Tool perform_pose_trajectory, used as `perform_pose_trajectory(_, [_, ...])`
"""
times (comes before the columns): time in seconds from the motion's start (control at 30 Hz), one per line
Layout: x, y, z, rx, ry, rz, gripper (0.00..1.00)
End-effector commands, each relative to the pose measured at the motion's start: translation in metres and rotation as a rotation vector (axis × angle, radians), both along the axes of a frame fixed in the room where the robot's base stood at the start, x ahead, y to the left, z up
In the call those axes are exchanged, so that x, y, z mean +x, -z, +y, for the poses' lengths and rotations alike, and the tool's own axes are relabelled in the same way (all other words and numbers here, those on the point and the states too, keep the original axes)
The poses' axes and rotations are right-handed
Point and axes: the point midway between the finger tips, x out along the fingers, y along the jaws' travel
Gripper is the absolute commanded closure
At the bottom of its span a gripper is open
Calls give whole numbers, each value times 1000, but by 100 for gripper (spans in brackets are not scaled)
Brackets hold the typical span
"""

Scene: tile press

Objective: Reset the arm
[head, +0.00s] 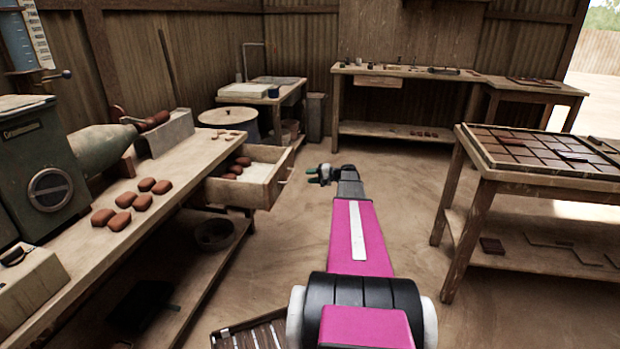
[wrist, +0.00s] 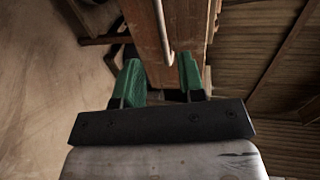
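My arm, with magenta links, reaches forward from the bottom of the head view. My gripper (head: 318,176) is at its far end, to the right of the open drawer (head: 241,190) in the left workbench. In the wrist view my gripper (wrist: 160,82) shows two green fingers standing apart with nothing between them. Beyond the fingers is the drawer's wooden front with a pale bar-like handle (wrist: 163,35). The handle lies in line with the gap, and I cannot tell how far off it is. The drawer holds a few reddish-brown lumps.
The left workbench (head: 170,185) carries a green machine (head: 40,160) and several clay lumps (head: 145,187). A table with a tile tray (head: 510,178) stands at the right. The middle floor is clear.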

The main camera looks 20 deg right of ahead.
Motion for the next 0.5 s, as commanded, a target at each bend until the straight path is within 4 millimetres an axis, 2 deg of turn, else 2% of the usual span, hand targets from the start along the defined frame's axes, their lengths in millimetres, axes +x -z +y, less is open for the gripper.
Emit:
perform_pose_trajectory(0.27, [-2, 1, 5, -6, -4, 5, 64])
perform_pose_trajectory(0.37, [-12, 5, 28, -41, -28, 35, 64])
perform_pose_trajectory(0.47, [-33, 15, 73, -121, -79, 94, 64])
perform_pose_trajectory(0.5, [-45, 21, 95, -164, -107, 125, 64])
